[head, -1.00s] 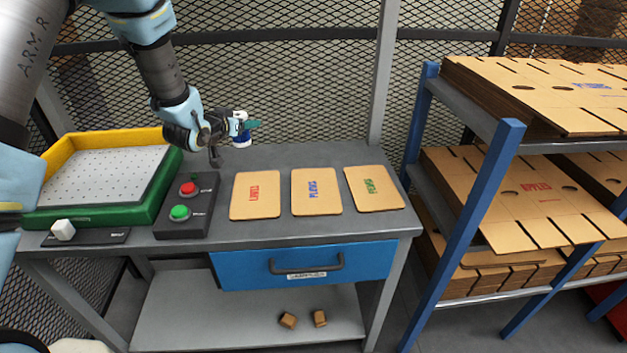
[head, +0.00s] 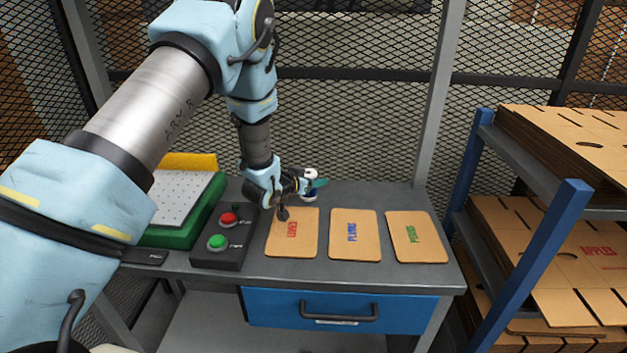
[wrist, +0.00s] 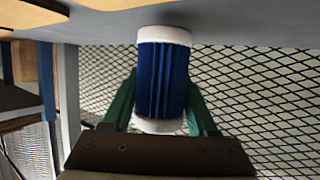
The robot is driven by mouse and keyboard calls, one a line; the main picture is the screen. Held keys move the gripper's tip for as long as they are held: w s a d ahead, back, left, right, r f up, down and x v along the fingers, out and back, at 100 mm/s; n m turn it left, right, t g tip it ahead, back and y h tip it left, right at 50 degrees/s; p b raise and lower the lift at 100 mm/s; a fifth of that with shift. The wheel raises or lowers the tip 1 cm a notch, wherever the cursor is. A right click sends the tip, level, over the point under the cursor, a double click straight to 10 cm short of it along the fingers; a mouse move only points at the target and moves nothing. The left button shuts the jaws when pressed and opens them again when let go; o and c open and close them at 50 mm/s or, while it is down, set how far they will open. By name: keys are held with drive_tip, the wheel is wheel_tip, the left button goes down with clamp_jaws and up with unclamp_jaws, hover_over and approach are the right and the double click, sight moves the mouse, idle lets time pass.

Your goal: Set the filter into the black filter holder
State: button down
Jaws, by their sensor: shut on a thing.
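The filter is a blue pleated cylinder with white end caps. In the wrist view the filter (wrist: 162,78) sits between the green fingers of my gripper (wrist: 160,110), which is shut on it. In the head view my gripper (head: 316,185) is at the back of the workbench, behind the cardboard sheet with red print, and the filter (head: 309,195) is small and partly covered. I cannot tell whether the filter touches the bench. I cannot make out the black filter holder for certain in either view.
The grey workbench (head: 440,276) bears three cardboard sheets, a button box (head: 222,240) with red and green buttons, and a green and yellow tray (head: 190,220). A mesh fence stands behind. A blue-post shelf (head: 535,250) with flat cartons is at right. My arm hides the left side.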

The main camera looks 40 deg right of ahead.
drive_tip(key=shift+f, duration=0.5)
drive_tip(key=shift+f, duration=0.25)
drive_tip(key=shift+c, duration=0.9)
unclamp_jaws()
drive_tip(key=shift+r, duration=0.1)
drive_tip(key=shift+r, duration=0.15)
